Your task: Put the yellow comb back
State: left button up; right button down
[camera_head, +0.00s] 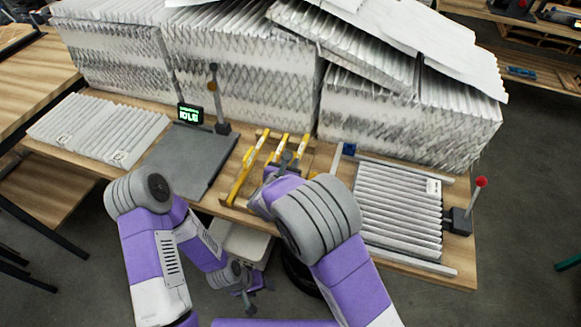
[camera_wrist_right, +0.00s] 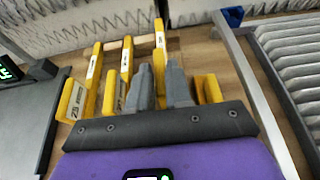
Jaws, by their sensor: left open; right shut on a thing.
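Three yellow combs stand side by side on the table. In the head view they are the left comb (camera_head: 246,168), the middle comb (camera_head: 277,149) and the right comb (camera_head: 303,146). The right wrist view shows the left comb (camera_wrist_right: 72,100) and middle comb (camera_wrist_right: 112,92) clear of my fingers. My right gripper (camera_head: 286,163) is over the combs, its grey fingers (camera_wrist_right: 162,85) shut around part of the right comb (camera_wrist_right: 160,38); the grip itself is mostly hidden. My left gripper (camera_head: 247,290) is open and empty, low in front of the table edge.
Left of the combs is a grey plate (camera_head: 185,160) with a lit display (camera_head: 190,114). Right is a pleated filter (camera_head: 398,205) between metal rails, beside a red-knobbed lever (camera_head: 481,182). Stacked filters (camera_head: 245,75) fill the back. Another filter (camera_head: 97,130) lies left.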

jog(key=shift+f, duration=0.7)
jog(key=shift+f+b, duration=0.5)
jog(key=shift+b, duration=0.15)
jog(key=c, duration=1.1)
grip_release()
jog(key=shift+o, duration=0.2)
jog(key=shift+r, duration=0.15)
jog(key=shift+r+p, duration=0.55)
jog(key=shift+p, duration=0.2)
jog(key=v, duration=1.2)
jog(key=shift+f, duration=0.1)
